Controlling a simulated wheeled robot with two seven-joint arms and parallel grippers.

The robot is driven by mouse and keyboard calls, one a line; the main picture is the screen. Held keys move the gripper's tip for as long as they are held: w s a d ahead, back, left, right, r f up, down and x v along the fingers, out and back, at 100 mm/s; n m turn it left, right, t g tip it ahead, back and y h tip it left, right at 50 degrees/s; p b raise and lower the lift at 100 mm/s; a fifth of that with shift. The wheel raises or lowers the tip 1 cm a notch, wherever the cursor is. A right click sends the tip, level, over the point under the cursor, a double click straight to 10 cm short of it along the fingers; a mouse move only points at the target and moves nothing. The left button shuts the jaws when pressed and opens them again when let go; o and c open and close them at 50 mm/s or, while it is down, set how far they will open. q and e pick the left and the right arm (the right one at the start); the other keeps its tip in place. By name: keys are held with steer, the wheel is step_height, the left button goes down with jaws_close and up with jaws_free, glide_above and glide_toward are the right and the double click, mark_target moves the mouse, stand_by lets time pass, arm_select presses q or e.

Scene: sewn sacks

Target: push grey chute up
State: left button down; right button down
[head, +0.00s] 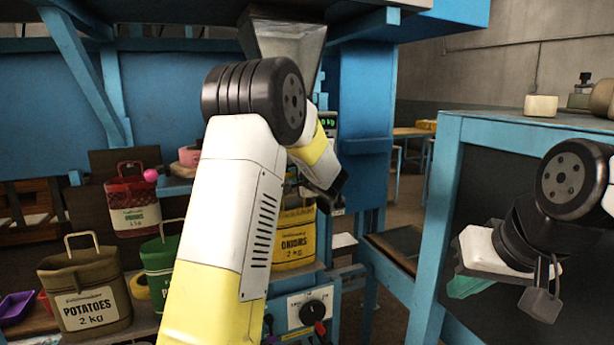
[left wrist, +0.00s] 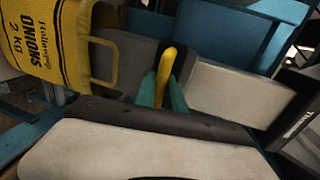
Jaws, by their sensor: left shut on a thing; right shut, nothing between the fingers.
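The grey chute (head: 286,42), a metal funnel, hangs under the blue machine at top centre in the head view, partly behind my left arm. My left gripper (left wrist: 164,92) has green fingers shut on a yellow curved handle (left wrist: 166,62). What the handle belongs to is not clear in the left wrist view. In the head view its fingers are hidden, with the hand beside the yellow onions sack (head: 294,238) and below the chute. The sack also shows in the left wrist view (left wrist: 48,42). My right gripper (head: 470,286) is shut and empty at the right.
A potatoes sack (head: 86,290), a red onions sack (head: 133,205) and a green sack (head: 160,262) stand at the left. A control box with a black knob (head: 312,311) is below. A blue-framed table (head: 520,125) stands at the right, with a cream block (head: 540,106) on it.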

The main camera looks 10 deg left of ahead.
arm_select(q)
step_height(320, 180, up, 17)
stand_by(0.6)
steer(key=shift+f, duration=0.1)
steer(key=c, duration=1.5)
jaws_free()
steer(key=shift+o, duration=0.3)
steer(key=shift+f, duration=0.1)
steer(key=v, duration=0.7)
steer(key=shift+s+d, duration=0.25)
steer(key=shift+s, duration=0.05)
